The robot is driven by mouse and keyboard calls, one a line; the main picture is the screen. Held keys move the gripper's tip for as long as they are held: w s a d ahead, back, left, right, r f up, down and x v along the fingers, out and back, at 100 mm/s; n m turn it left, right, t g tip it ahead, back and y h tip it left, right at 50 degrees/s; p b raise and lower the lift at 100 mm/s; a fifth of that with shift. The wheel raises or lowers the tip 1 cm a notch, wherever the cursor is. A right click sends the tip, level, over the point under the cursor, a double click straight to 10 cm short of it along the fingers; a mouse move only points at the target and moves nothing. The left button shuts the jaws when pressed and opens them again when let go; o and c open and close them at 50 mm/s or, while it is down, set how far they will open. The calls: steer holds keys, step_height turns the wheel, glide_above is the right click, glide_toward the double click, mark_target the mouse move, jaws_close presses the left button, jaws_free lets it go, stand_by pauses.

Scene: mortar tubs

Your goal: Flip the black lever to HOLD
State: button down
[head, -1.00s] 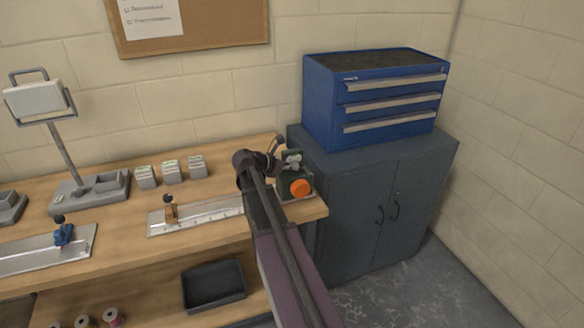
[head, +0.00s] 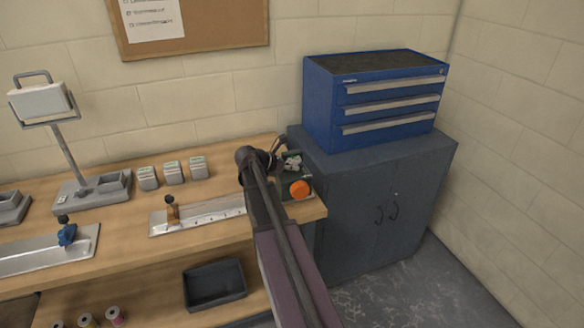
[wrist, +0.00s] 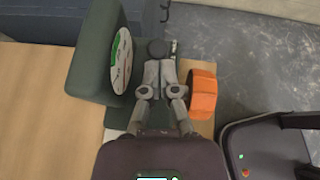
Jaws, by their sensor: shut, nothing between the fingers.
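The green device (head: 283,184) stands at the right end of the workbench. An orange round knob (head: 299,189) is on its front, and it also shows in the wrist view (wrist: 203,95). In the wrist view, a round dial (wrist: 122,60) with a green sector is on the device's green housing (wrist: 93,50). My gripper (wrist: 159,66) is shut and empty, between the dial and the orange knob. A black ball-shaped knob (wrist: 157,48), apparently the lever's, is right at its fingertips; whether they touch I cannot tell.
Left on the bench are a metal plate with a small brown clamp (head: 172,209), several small boxes (head: 172,172) and a grey stand (head: 92,190). A grey cabinet (head: 385,200) with a blue drawer chest (head: 375,100) is close on the right. A black tray (head: 214,301) is below.

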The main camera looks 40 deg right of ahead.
steer(key=shift+d+r+p, duration=0.1)
steer(key=shift+r+p, duration=0.05)
steer(key=shift+p, duration=0.3)
steer(key=shift+y+p, duration=0.3)
stand_by(0.3)
